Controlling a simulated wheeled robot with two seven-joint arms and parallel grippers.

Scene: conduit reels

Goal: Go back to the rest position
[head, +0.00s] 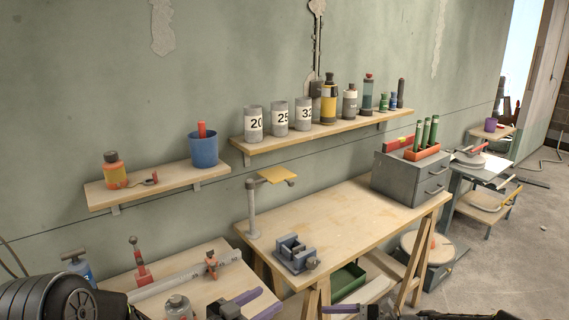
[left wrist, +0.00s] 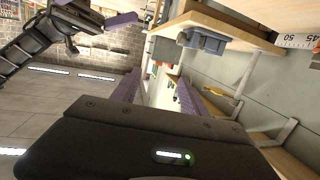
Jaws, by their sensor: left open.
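My left gripper (head: 268,299) is at the bottom of the head view, over the front right part of the near bench. Its two purple fingers are apart with nothing between them. In the left wrist view the fingers of my left gripper (left wrist: 157,84) stand apart, with bench and shelf things seen beyond the gap. My right arm shows dark at the lower right of the head view. In the left wrist view my right gripper (left wrist: 118,20) is at the upper left, and its jaw gap cannot be made out.
The near bench (head: 118,283) holds a ruled rail with red clamps and a grey pot (head: 178,306). The wooden table (head: 335,212) bears a grey vise (head: 295,254) and a drawer box (head: 411,178). Wall shelves hold a blue bucket (head: 204,150) and numbered cans.

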